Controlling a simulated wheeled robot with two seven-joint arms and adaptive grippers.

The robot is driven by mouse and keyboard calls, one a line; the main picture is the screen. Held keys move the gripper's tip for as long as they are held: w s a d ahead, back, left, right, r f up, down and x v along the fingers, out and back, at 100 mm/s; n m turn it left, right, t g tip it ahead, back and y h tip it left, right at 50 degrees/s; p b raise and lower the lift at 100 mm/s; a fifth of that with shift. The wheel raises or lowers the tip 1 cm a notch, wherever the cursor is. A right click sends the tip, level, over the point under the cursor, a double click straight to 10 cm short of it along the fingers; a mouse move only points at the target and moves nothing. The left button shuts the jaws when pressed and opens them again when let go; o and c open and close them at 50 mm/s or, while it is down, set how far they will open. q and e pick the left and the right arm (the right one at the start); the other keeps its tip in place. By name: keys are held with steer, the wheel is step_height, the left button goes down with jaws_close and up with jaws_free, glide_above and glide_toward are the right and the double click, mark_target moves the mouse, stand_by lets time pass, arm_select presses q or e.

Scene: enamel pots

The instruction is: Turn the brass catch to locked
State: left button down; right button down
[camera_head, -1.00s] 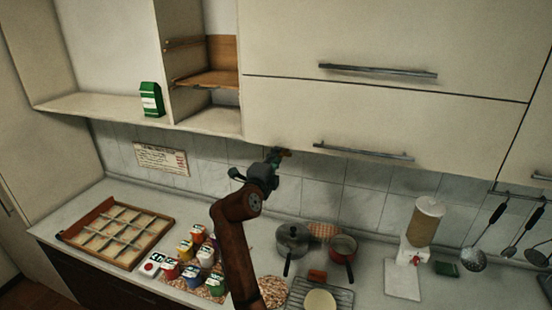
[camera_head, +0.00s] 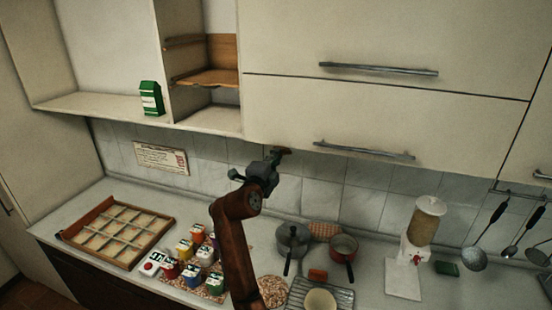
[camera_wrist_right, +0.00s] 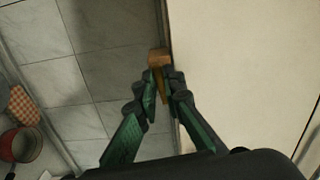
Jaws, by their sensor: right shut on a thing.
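The brass catch (camera_wrist_right: 159,58) sits at the lower edge of the cream wall cabinet (camera_head: 300,120). In the right wrist view it shows between and just beyond my fingertips. My right gripper (camera_wrist_right: 163,88) has green and dark fingers and is shut on the catch. In the head view my right gripper (camera_head: 277,157) reaches up to the cabinet's bottom edge, where it and the shadow mostly hide the catch. I cannot tell the catch's exact angle. My left gripper is not in view.
Two bar handles, an upper one (camera_head: 378,69) and a lower one (camera_head: 363,150), stick out from the cabinet fronts. Below are a grey pot (camera_head: 292,239), a red pan (camera_head: 343,247), several small tins and a dispenser (camera_head: 425,220). A green carton (camera_head: 151,98) stands on the left shelf.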

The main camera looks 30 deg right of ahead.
steer(key=shift+n+p, duration=1.05)
steer(key=shift+n, duration=7.15)
steer(key=c, duration=2)
jaws_free()
steer(key=shift+c, duration=0.2)
steer(key=shift+a, duration=0.1)
